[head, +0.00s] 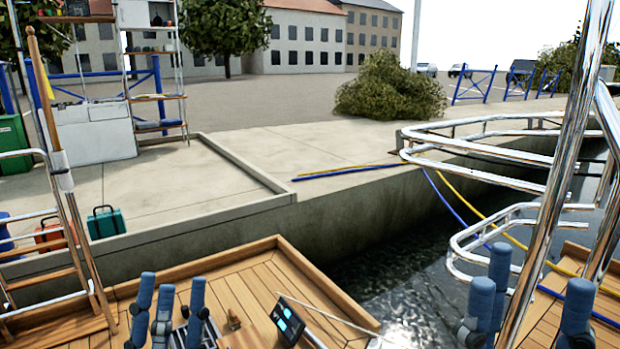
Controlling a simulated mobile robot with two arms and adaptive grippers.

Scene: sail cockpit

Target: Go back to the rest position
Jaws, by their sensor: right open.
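My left gripper (168,300) stands at the bottom left of the head view, its blue-grey padded fingers pointing up over the wooden cockpit deck (262,275). Its fingers show gaps between them, but its lower part is cut off by the frame edge. I cannot tell whether something small is between them. My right gripper (530,290) is at the bottom right, beside the shiny steel posts. Most of both arms is out of view.
Chrome rails (480,150) and a steel post (560,170) stand at the right. A dark display (290,320) and a small brown object (233,318) are near my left gripper. A wooden ladder (45,280), teal case (105,222) and red case (50,236) are at left. Water (400,275) lies beyond.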

